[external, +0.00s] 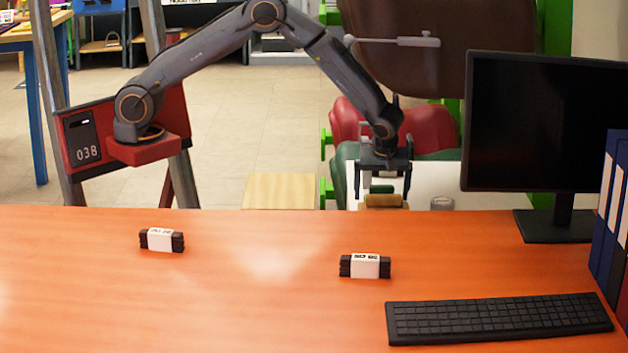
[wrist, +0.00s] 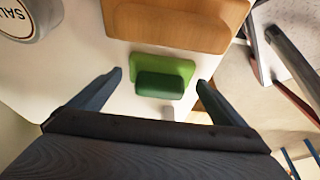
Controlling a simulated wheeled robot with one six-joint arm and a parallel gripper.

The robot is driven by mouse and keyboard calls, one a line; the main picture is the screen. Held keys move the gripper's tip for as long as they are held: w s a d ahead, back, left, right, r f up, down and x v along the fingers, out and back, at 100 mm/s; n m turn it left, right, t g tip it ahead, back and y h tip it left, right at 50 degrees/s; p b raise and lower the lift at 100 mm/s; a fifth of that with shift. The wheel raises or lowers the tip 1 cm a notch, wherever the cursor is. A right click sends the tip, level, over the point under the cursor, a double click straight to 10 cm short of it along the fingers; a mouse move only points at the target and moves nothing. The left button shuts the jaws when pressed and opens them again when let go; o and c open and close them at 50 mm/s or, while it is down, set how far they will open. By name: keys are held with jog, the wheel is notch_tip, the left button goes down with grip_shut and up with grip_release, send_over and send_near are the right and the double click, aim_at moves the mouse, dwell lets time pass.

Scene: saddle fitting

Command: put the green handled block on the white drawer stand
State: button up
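The green handled block (wrist: 165,84), a light green plate with a darker green handle, shows in the middle of the wrist view. It also shows small in the external view (external: 381,188), low between my fingers. My gripper (wrist: 159,82) is open, one finger on each side of the block, with a gap to both; it also shows in the external view (external: 383,185), pointing down. A white surface (wrist: 85,60) lies around the block, seen in the external view behind the desk (external: 430,180). I cannot tell whether it is the drawer stand; no drawers show.
A brown wooden piece (wrist: 165,26) lies close beside the block. A round tin (wrist: 28,18) stands at the wrist view's upper left. The orange desk (external: 230,300) in front holds two dark bundles with white bands (external: 162,240), a keyboard (external: 495,318) and a monitor (external: 545,120).

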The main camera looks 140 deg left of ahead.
jog(key=v, duration=1.2)
jog(key=shift+r, duration=0.2)
jog(key=s+d+r+m+t+h+p, duration=0.1)
jog(key=s+d+r+m+p, duration=0.35)
jog(key=d, duration=0.85)
jog(key=s+d+r+m+t+h+p, duration=0.1)
jog(key=d+r+m, duration=0.1)
jog(key=d+m, duration=0.85)
jog(key=s+d+r+m+p, duration=0.3)
jog(key=d+m, duration=0.1)
jog(key=d, duration=1.1)
jog(key=s+d+r+m+t+h+p, duration=0.1)
jog(key=s+d+r+m+p, duration=0.1)
jog(key=s+d+m, duration=0.6)
jog(key=shift+d+r+p, duration=0.4)
jog(key=shift+d+r, duration=0.05)
jog(key=shift+d, duration=0.35)
